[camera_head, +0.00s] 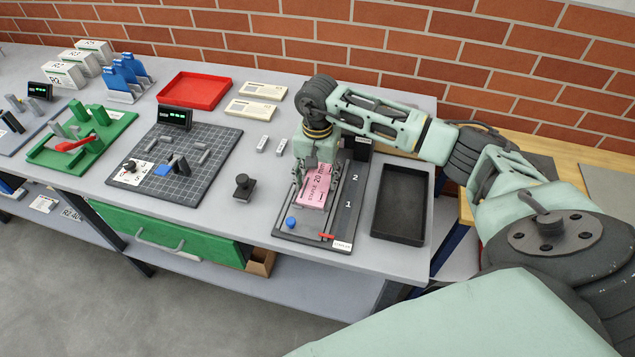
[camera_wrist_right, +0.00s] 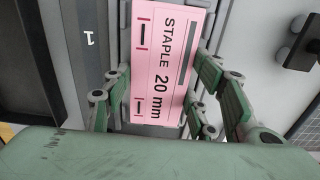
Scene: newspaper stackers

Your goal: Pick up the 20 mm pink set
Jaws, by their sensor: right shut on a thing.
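The pink set (camera_head: 314,187), marked "STAPLE 20 mm", lies on the dark stapler board (camera_head: 345,222) near the table's front right. My right gripper (camera_head: 311,180) points down over the set, and its fingers stand on either side of it. In the right wrist view the pink set (camera_wrist_right: 168,62) sits between the green fingers of the right gripper (camera_wrist_right: 160,105), which is shut on it. I cannot tell whether the set is clear of the board. My left gripper is not in view.
A black tray (camera_head: 401,204) stands right of the board. A black knob-topped block (camera_head: 241,188) stands to its left. A blue knob (camera_head: 291,222) and a red lever (camera_head: 327,236) are at the board's front. A grey grid mat (camera_head: 205,178) and red tray (camera_head: 194,90) lie further left.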

